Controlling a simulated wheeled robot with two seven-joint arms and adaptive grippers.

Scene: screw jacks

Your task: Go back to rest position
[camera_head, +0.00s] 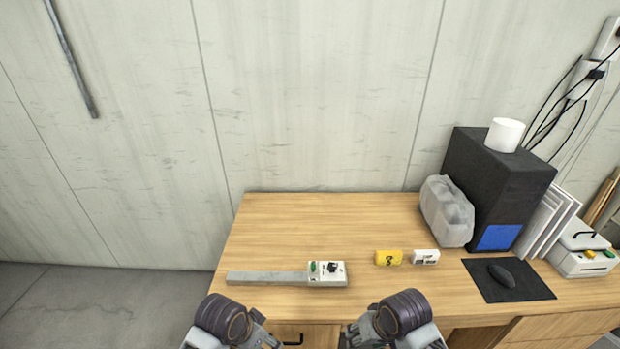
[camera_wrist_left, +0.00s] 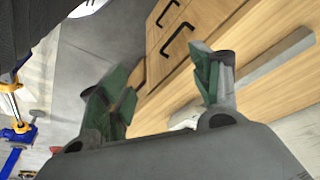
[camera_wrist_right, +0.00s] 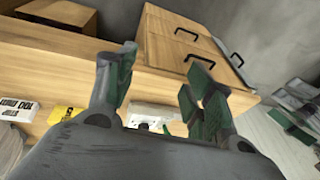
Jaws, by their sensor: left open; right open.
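My left gripper (camera_wrist_left: 163,88) is open and empty in the left wrist view, its two green-padded fingers apart. My right gripper (camera_wrist_right: 160,88) is open and empty in the right wrist view, with the desk and drawer fronts behind it. In the head view both arms reach in at the bottom, in front of the desk's front edge. The right gripper (camera_head: 352,338) shows partly there, low in the picture. The left gripper's fingertips are hard to make out in that view. Neither gripper touches any object that I can see.
The wooden desk (camera_head: 310,225) carries a grey bar (camera_head: 265,278) with a white control box (camera_head: 327,281). Right of it are a yellow block (camera_head: 389,257), a white block (camera_head: 425,257), a mouse (camera_head: 501,275) on a black mat (camera_head: 537,289), and a black case (camera_head: 500,185). Desk back left is clear.

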